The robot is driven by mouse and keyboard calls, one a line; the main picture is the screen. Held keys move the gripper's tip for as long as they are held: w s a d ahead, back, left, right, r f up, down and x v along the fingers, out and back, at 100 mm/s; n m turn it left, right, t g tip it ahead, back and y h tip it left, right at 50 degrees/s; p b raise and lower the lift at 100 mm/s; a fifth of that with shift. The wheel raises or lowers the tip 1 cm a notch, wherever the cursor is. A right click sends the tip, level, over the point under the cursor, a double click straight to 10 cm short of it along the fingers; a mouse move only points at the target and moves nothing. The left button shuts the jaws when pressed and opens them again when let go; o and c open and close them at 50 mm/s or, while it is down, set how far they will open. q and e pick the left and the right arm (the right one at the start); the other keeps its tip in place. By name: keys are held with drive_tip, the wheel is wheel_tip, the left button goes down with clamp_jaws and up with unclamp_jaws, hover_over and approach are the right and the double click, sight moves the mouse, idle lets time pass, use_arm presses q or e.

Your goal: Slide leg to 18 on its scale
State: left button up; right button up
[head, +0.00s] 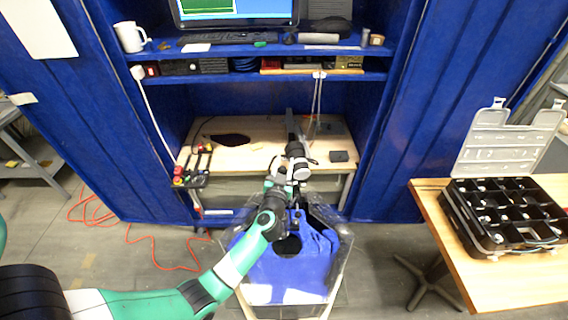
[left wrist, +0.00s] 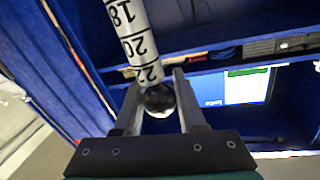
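A white tube with a black number scale (left wrist: 132,38) runs down from the top in the left wrist view. Its marks 18, 20 and 22 show, with 22 nearest my gripper. A dark round knob or end (left wrist: 158,100) sits just below the 22. My left gripper (left wrist: 158,80) has one finger on each side of this end, with little or no gap. I cannot tell if the fingers press on it. In the head view my left gripper (head: 287,178) is above the bench front, close to small white and dark parts (head: 302,167). My right gripper is not in view.
A wooden bench (head: 245,150) stands in a blue cabinet, below shelves with a monitor (head: 235,10) and a mug (head: 130,37). A blue item in a clear-walled tank (head: 285,270) is under my left arm. An open black organiser (head: 505,212) is on the right table.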

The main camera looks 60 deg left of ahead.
use_arm(q)
clamp_jaws()
idle(0.6)
idle(0.4)
